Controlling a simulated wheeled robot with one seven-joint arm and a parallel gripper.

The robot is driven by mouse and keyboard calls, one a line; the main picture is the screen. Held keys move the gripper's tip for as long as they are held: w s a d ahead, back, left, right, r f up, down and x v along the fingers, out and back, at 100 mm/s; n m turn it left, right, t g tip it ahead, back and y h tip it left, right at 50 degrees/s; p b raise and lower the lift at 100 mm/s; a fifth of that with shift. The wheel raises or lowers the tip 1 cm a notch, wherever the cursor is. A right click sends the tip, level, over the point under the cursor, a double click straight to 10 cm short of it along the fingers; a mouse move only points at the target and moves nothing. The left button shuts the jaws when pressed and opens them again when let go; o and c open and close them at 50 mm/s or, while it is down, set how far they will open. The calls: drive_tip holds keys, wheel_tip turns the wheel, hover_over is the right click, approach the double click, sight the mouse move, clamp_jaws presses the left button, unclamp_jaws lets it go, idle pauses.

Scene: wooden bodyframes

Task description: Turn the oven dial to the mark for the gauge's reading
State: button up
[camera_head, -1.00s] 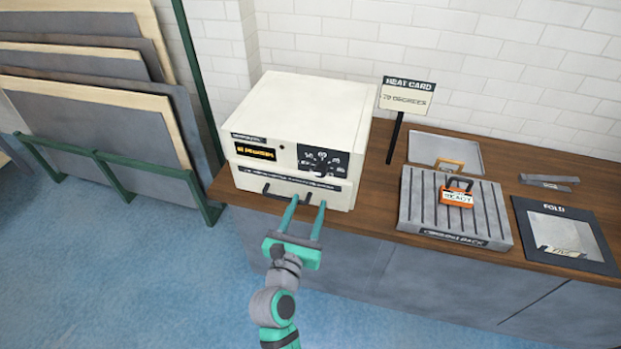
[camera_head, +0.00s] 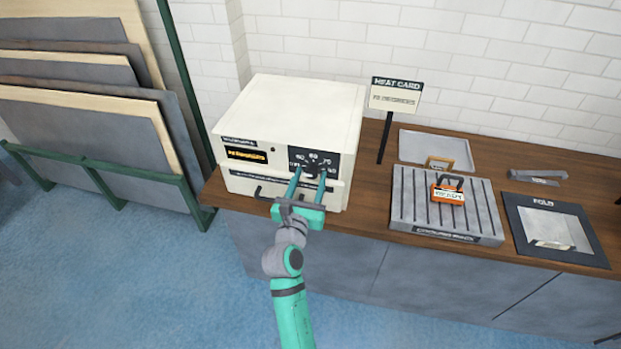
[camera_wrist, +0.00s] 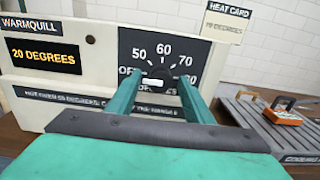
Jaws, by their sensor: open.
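The white oven (camera_head: 290,110) stands on the wooden counter. Its black dial plate (camera_wrist: 163,50) has marks reading 50, 60, 70 and others partly hidden, with OFF at the left. The dial knob (camera_wrist: 153,82) shows a white part between my fingers; where it points is hard to tell. The oven's display (camera_wrist: 44,56) reads 20 DEGREES in orange. A heat card (camera_wrist: 229,18) stands behind; its number looks like 70 but is small and blurred. My gripper (camera_head: 308,174) is open in front of the dial, one finger at each side of the knob. Contact cannot be told.
A ribbed grey rack (camera_head: 445,225) with an orange READY tag (camera_head: 448,195) lies right of the oven. Behind it is a grey tray (camera_head: 412,146); farther right is a FOLD board (camera_head: 515,215).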

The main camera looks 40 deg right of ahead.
drive_tip(key=c, duration=1)
drive_tip(key=shift+c, duration=0.2)
drive_tip(key=shift+w, duration=0.1)
